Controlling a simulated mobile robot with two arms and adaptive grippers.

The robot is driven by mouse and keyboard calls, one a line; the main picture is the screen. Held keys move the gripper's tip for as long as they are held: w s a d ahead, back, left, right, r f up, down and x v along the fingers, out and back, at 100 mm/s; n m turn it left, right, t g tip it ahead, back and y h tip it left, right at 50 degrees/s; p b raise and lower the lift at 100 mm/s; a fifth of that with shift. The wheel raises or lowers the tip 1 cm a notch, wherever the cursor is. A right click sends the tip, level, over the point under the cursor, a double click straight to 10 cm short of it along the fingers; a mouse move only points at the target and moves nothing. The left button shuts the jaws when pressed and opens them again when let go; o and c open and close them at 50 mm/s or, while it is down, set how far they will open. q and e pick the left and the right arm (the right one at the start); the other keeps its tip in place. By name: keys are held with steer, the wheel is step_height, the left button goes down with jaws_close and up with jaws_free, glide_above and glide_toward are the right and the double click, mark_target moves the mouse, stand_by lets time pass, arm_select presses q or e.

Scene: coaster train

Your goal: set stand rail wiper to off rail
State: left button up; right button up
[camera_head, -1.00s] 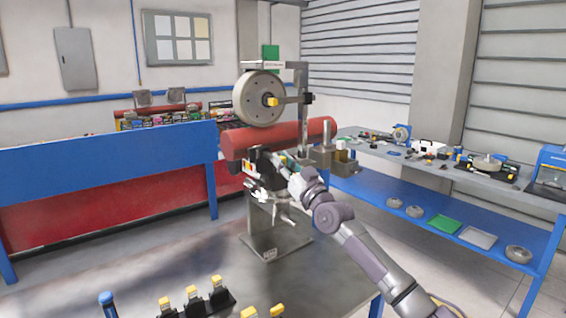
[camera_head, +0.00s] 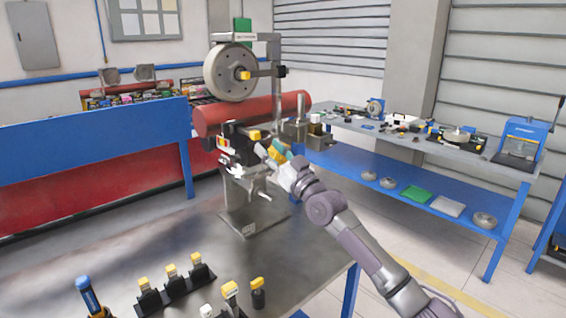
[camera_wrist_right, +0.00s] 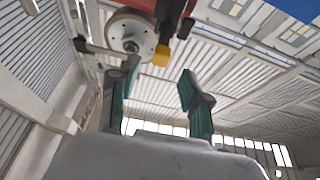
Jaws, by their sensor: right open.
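The stand (camera_head: 252,218) is a grey metal post and base on the table, with a pale wheel (camera_head: 230,72) near its top. A black piece with a yellow tip (camera_head: 254,134), which looks like the wiper, sits at the stand's rail below the red roller. In the right wrist view the yellow tip (camera_wrist_right: 161,56) shows just beyond the fingertips, apart from them. My right gripper (camera_head: 271,149) is beside the stand, right of the yellow tip; its teal fingers (camera_wrist_right: 158,76) are spread with nothing between them. The rail's details are too small to tell. My left gripper is not in view.
Black holders with yellow tops (camera_head: 172,284) and a blue-handled tool (camera_head: 88,294) stand at the table's front. A blue bench (camera_head: 400,185) is at the right. The table's middle (camera_head: 150,238) is clear.

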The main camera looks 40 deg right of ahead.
steer(key=v, duration=0.6)
